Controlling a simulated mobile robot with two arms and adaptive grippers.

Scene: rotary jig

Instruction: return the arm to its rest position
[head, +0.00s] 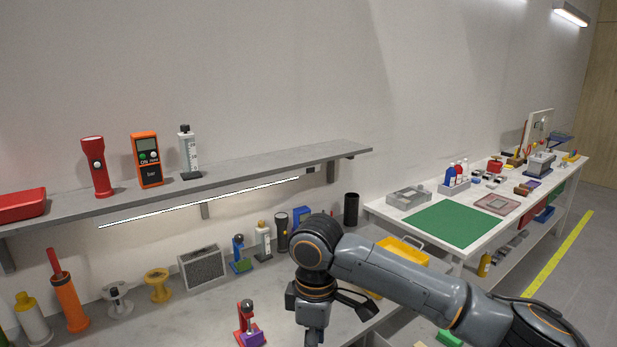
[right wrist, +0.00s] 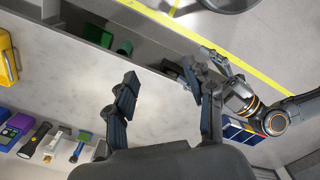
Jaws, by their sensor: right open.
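My right arm (head: 400,275) reaches in from the right in the head view, over the grey bench. Its wrist bends down, and the gripper end is cut off by the bottom edge. In the right wrist view my right gripper (right wrist: 163,105) has its two fingers wide apart with nothing between them. The pale bench top (right wrist: 75,75) lies below it. Another arm of mine, seemingly the left (right wrist: 270,120), shows at the right of that view; its gripper end (right wrist: 215,60) is small and its jaws are unclear.
A red stand with a purple block (head: 250,335) is on the bench left of my right wrist. A yellow bin (head: 405,252) sits behind my forearm. A white table (head: 400,222) with a green mat (head: 450,223) stands to the right.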

